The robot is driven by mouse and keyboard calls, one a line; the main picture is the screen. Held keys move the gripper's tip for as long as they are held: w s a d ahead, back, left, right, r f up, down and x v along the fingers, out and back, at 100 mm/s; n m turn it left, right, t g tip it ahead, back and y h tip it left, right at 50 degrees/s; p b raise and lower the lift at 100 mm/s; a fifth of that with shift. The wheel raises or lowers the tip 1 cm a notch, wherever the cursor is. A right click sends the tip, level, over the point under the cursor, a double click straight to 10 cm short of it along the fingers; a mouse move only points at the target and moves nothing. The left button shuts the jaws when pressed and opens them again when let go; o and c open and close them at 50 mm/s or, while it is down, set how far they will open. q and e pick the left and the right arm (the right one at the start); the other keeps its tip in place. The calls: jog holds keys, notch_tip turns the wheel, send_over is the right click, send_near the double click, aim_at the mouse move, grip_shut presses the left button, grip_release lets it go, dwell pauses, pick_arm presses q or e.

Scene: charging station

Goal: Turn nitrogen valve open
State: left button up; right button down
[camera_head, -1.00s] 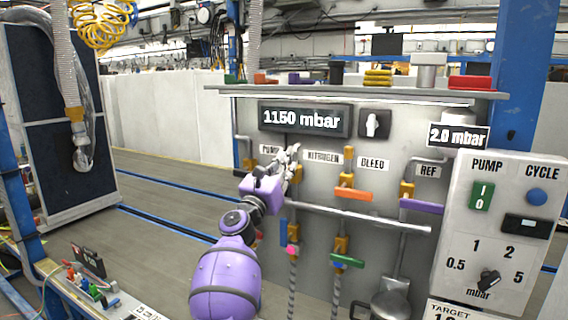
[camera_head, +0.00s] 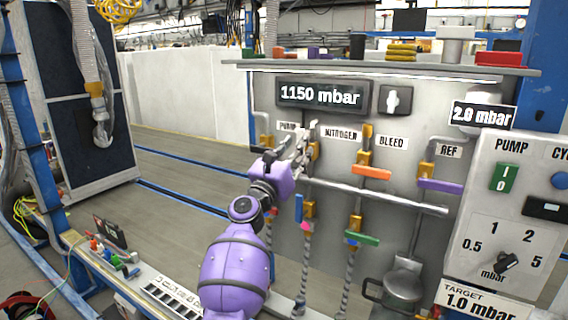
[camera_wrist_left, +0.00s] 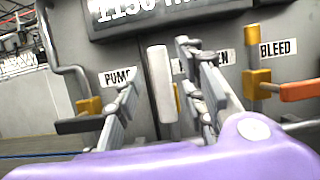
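The nitrogen valve shows as a yellow body (camera_head: 314,151) on the grey panel, partly hidden behind my left gripper. In the left wrist view its pale grey handle (camera_wrist_left: 160,84) stands upright, with a bit of yellow behind it. The NITROGEN label (camera_head: 341,135) is beside it, half covered in the wrist view. My left gripper (camera_head: 302,147) is open in front of the valve. In the wrist view its fingers (camera_wrist_left: 162,100) lie on either side of the handle, with a gap at left; contact at right cannot be told. My right gripper is not in view.
The pump valve's dark handle (camera_wrist_left: 80,125) is close at left. The bleed valve's orange handle (camera_head: 372,172) is at right, then the purple REF handle (camera_head: 440,186). A horizontal pipe (camera_head: 385,195) runs below. The display (camera_head: 322,96) above reads 1150 mbar.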

pick_arm(q)
jog(key=v, duration=0.8)
jog(key=shift+s+a+f, duration=0.15)
jog(key=shift+s+f, duration=0.05)
jog(key=shift+s, duration=0.15)
